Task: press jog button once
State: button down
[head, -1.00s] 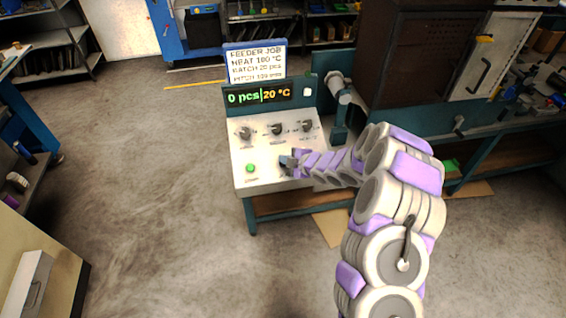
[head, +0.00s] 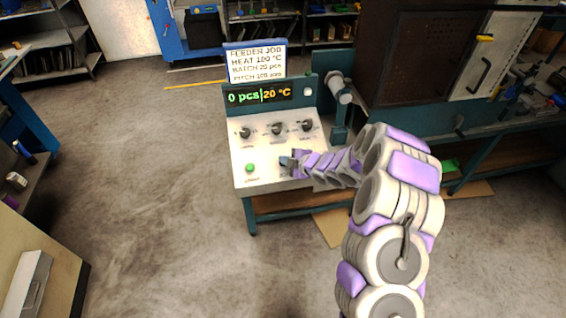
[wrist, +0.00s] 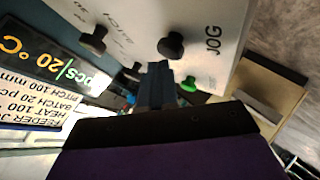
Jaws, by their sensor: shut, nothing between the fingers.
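The control panel (head: 240,180) stands on a teal bench. The jog button (wrist: 171,44) is a dark mushroom-shaped knob beside the printed JOG label in the wrist view. In the head view my gripper covers that area. My gripper (wrist: 157,68) is shut and empty, its dark blue fingers over the panel close to the jog button. Whether they touch the panel cannot be told. In the head view my gripper (head: 286,161) is low on the panel, right of the green start button (head: 250,168). The display (head: 259,95) reads 0 pcs and 20 °C.
Three dark dials, including the middle one (head: 277,129), line the upper panel. A job sign (head: 257,62) stands above the display. A grey cylinder device (head: 340,92) is right of the panel. Open concrete floor (head: 160,200) lies to the left.

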jog(key=shift+w+f, duration=0.15)
jog(key=shift+f, duration=0.4)
dwell(0.6)
jog(key=shift+r, duration=0.1)
jog(key=shift+s+r, duration=0.25)
jog(key=shift+r, duration=0.6)
jog(key=shift+s+d+r+p, duration=0.1)
jog(key=shift+s+r+p, duration=0.15)
jog(key=shift+r, duration=0.55)
jog(key=shift+s+d+r+p, duration=0.1)
jog(key=shift+s+r+p, duration=0.15)
jog(key=shift+r, duration=0.5)
jog(key=shift+s+d+r+p, duration=0.1)
jog(key=shift+s+r+p, duration=0.15)
jog(key=shift+r, duration=0.55)
